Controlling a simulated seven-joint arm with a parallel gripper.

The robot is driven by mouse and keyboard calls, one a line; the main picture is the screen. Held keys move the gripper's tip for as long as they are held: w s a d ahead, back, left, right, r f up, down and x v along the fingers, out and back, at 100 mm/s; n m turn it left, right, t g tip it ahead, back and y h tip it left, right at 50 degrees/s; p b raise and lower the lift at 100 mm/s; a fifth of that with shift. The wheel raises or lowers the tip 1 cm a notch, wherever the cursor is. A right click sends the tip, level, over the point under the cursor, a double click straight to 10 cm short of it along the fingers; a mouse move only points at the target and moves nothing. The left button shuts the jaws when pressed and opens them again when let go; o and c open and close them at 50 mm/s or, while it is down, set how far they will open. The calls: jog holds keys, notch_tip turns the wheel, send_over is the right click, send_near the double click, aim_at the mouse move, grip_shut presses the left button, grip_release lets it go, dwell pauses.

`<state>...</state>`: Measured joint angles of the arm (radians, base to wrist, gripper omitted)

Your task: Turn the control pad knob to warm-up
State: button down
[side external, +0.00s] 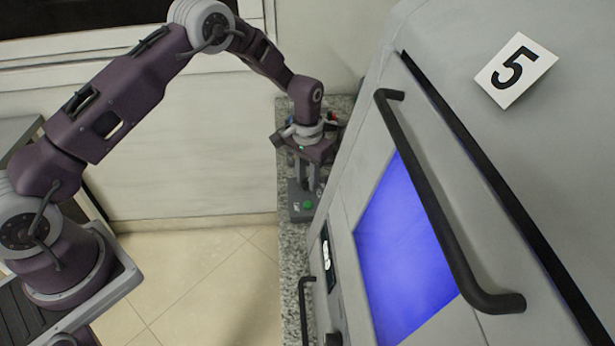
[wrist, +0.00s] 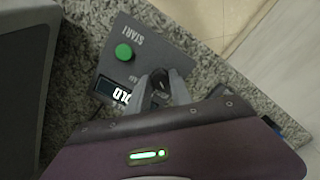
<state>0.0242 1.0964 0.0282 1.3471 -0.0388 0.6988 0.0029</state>
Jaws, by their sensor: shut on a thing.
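The control pad (wrist: 155,48) is a dark grey plate with a green button (wrist: 124,52), the word START and a small display (wrist: 108,90). The display's lettering is partly covered; "OLD" can be read. The pad (side external: 296,208) also shows in the side external view, on the speckled counter below my gripper. My gripper (wrist: 163,82) points down at the pad and is shut on the dark knob (wrist: 160,80). Only the knob's top shows between the fingers. Its pointer and most labels are hidden by the fingers and gripper body.
A large grey machine (side external: 362,160) with a blue window (side external: 405,250) and a long black handle (side external: 440,200) stands close to the right of the pad. The granite counter (side external: 290,250) is narrow, with its edge above the tiled floor (side external: 200,270).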

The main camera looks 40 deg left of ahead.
jog(key=c, duration=1.2)
grip_release()
jog(key=shift+o, duration=0.2)
notch_tip(320, 180, up, 7)
jog(key=shift+r, duration=0.1)
jog(key=shift+r, duration=0.1)
jog(key=s+r+t, duration=0.2)
jog(key=s+r, duration=0.6)
jog(key=r, duration=0.4)
jog(key=s+r+t, duration=0.1)
jog(key=s+r, duration=0.6)
jog(key=r, duration=0.4)
jog(key=s+r+t, duration=0.1)
jog(key=s+t, duration=0.1)
jog(key=s, duration=1.7)
jog(key=shift+s+a+t, duration=0.2)
jog(key=shift+a+t, duration=0.05)
jog(key=shift+t, duration=0.05)
